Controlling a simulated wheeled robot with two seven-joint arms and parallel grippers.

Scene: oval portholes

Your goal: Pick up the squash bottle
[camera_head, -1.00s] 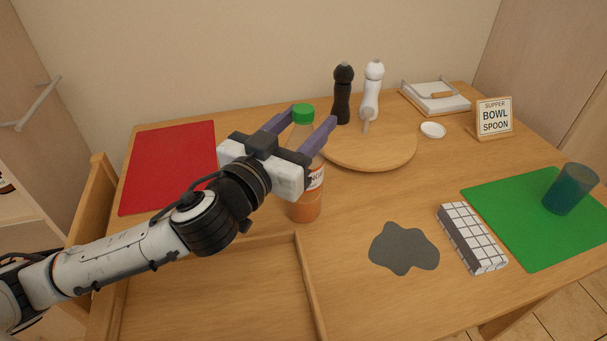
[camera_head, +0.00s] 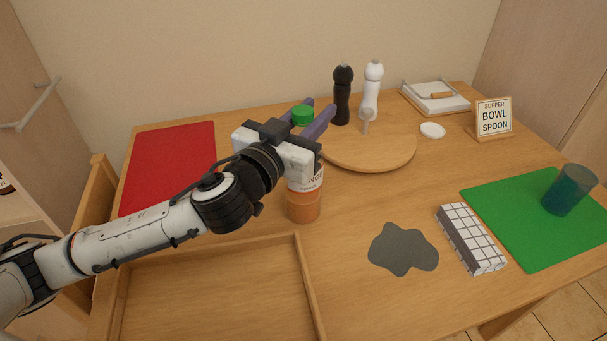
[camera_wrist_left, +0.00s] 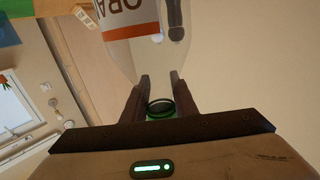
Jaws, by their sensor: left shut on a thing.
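The squash bottle (camera_head: 304,203) is clear with a green cap, a white and orange label and orange liquid. It stands upright on the table, left of the round board. My left gripper (camera_head: 319,110) is shut on its upper part, just below the cap, and hides part of its middle. In the left wrist view the bottle (camera_wrist_left: 135,45) shows its label, and the dark fingers (camera_wrist_left: 160,80) sit on either side of its neck. My right gripper is not in view.
A wooden tray (camera_head: 302,290) lies in front of the bottle. A round board (camera_head: 375,155) with black (camera_head: 342,95) and white (camera_head: 372,88) mills stands behind right. A grey patch (camera_head: 403,249), a checked block (camera_head: 470,238) and a green mat (camera_head: 530,240) with a blue cup (camera_head: 569,190) lie right.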

